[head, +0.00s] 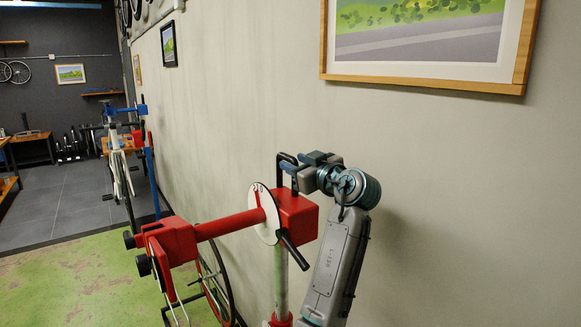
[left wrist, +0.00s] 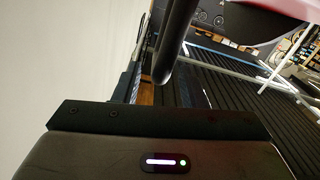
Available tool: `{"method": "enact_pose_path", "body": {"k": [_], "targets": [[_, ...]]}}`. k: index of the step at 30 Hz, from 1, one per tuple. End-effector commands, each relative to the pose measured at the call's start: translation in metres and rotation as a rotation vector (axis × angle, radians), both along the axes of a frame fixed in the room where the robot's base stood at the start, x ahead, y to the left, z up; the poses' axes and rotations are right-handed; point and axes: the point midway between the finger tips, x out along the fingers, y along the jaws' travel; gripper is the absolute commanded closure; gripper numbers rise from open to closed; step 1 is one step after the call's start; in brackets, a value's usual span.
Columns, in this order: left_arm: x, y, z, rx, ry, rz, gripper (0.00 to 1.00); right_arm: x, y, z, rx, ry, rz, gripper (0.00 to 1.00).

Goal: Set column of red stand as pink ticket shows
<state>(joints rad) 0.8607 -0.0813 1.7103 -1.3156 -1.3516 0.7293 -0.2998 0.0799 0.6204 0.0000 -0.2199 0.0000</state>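The red stand has a red head box (head: 297,214), a white round dial (head: 258,226) and a red horizontal arm (head: 228,223) reaching left. Its silver column (head: 281,280) drops from the head into a red collar (head: 281,321) at the bottom edge. A black lever (head: 294,252) hangs from the head and a black looped handle (head: 279,172) stands above it. My left gripper (head: 288,168) is at this handle; whether it grips it is unclear. In the left wrist view a dark rod (left wrist: 175,40) lies ahead of the gripper body. No pink ticket shows. My right gripper is out of view.
A pale wall (head: 430,180) with a framed picture (head: 420,83) stands close behind my arm. A wheel (head: 213,280) is below the red arm. A blue stand (head: 151,165) with a white bike is farther back. Green floor (head: 75,280) is open at the left.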

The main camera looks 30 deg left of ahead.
Motion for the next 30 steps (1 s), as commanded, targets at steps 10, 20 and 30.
{"method": "enact_pose_path", "body": {"k": [10,20,30], "targets": [[-0.023,-0.058,-0.003,-0.001,-0.002,-0.003,0.62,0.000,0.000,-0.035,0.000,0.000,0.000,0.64],[-0.030,-0.071,0.000,0.002,0.000,0.000,0.62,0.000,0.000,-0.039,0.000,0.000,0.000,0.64],[-0.029,-0.071,0.000,0.001,0.001,0.000,0.62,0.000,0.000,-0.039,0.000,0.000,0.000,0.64]]}}
